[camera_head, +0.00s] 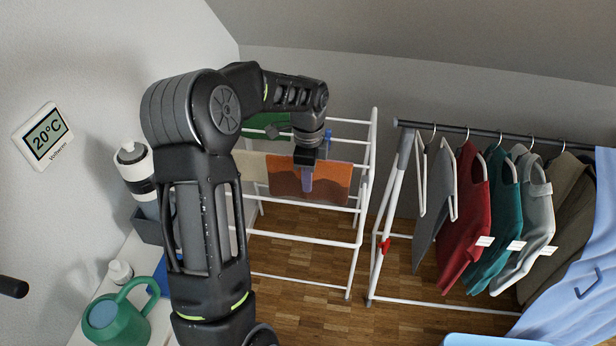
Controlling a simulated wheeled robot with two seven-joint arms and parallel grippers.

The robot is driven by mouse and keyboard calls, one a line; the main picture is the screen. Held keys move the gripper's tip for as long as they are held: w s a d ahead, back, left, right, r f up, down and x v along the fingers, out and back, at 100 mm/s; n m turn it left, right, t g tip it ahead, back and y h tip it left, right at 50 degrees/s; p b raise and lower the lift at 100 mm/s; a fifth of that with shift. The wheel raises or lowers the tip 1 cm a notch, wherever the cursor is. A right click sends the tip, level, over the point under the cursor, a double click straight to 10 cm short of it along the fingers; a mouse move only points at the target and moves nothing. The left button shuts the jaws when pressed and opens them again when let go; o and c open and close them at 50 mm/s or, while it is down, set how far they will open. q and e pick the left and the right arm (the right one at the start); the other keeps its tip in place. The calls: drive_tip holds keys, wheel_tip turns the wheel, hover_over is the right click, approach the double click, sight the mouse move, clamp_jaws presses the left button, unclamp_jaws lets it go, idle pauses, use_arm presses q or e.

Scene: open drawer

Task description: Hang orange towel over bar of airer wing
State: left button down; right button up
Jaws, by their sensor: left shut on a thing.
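The orange towel (335,183) hangs at the white airer (371,160), with a darker brown-red part on its left side. My left gripper (307,178) is at the towel's upper middle, pointing down, and is shut on it. The towel spreads to both sides of the fingers. I cannot tell whether it lies over a bar or only in front of one. My left arm hides part of the airer's left side. My right gripper is not in view.
A green cloth (262,125) and a cream cloth (252,166) are on the airer. A clothes rack (398,180) with several garments stands to the right. A green watering can (118,318) and a white bottle (133,165) stand at the left. Wooden floor shows below the airer.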

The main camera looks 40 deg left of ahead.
sight(308, 198)
use_arm(q)
drive_tip(key=shift+f+b, duration=1.7)
drive_tip(key=shift+f, duration=0.9)
wheel_tip(308, 198, down, 10)
drive_tip(key=b, duration=0.7)
drive_tip(key=shift+f, duration=0.15)
drive_tip(key=c, duration=1.2)
unclamp_jaws()
drive_tip(key=shift+c, duration=0.2)
wheel_tip(308, 198, up, 8)
drive_tip(key=shift+f+b, duration=0.1)
drive_tip(key=shift+b, duration=0.25)
